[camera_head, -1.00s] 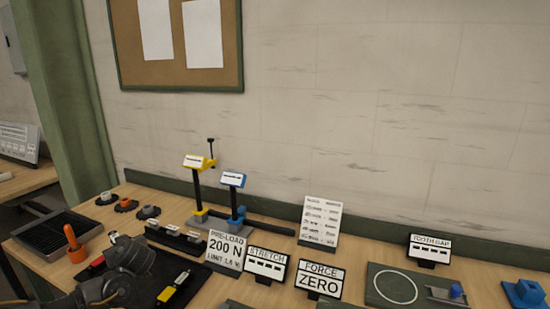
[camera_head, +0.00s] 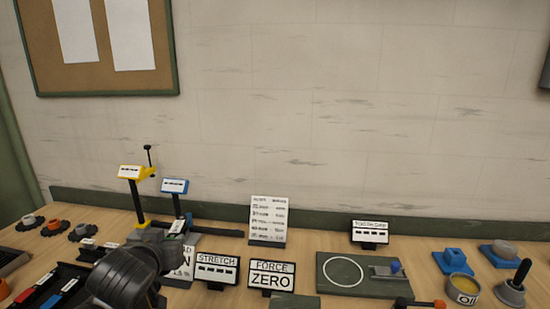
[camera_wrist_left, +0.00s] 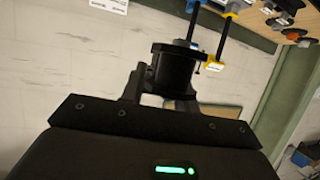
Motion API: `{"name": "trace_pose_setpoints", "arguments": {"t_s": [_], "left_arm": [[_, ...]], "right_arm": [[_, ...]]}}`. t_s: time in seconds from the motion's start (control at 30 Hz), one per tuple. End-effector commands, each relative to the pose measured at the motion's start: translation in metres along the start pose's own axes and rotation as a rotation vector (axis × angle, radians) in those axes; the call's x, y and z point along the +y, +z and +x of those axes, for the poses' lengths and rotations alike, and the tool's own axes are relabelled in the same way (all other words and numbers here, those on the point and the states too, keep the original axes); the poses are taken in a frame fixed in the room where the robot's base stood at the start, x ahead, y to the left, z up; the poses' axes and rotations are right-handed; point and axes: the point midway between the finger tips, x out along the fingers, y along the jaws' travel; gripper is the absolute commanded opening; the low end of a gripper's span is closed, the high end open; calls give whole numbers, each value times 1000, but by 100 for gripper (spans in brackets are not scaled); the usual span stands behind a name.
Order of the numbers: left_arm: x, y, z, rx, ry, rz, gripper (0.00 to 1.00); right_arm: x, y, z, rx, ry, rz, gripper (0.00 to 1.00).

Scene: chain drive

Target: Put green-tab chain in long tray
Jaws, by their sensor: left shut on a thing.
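My left gripper (camera_wrist_left: 167,92) is shut on a black, round, canister-like thing (camera_wrist_left: 172,70) in the left wrist view. What this thing is I cannot tell for sure. In the head view my left gripper (camera_head: 140,262) is above the bench in front of the yellow and blue stands, partly covering the pre-load sign (camera_head: 183,262). The arm hides its fingertips and load there. A dark tray-like holder (camera_head: 30,302) with a red-tabbed and a blue-tabbed piece lies at lower left. I cannot make out a green tab or tell which tray is the long one. My right gripper is not in view.
A yellow stand (camera_head: 135,196) and a blue stand (camera_head: 177,202) rise behind the gripper. The stretch sign (camera_head: 217,270) and force sign (camera_head: 272,277) stand to its right. Farther right are a green board (camera_head: 335,286), an oil tin (camera_head: 460,289) and blue blocks.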

Motion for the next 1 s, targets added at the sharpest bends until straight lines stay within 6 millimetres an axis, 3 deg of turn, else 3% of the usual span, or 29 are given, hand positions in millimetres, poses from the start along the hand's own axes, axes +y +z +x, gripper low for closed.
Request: {"name": "trace_pose_setpoints", "arguments": {"t_s": [0.13, 0.73, 1.0], "left_arm": [[21, -2, -18, 5, 66, 24, 0], [19, 79, 16, 3, 61, 24, 0], [19, 92, 22, 3, 61, 24, 0]], "right_arm": [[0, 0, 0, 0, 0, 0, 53], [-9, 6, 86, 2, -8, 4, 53], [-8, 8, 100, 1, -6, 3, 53]]}}
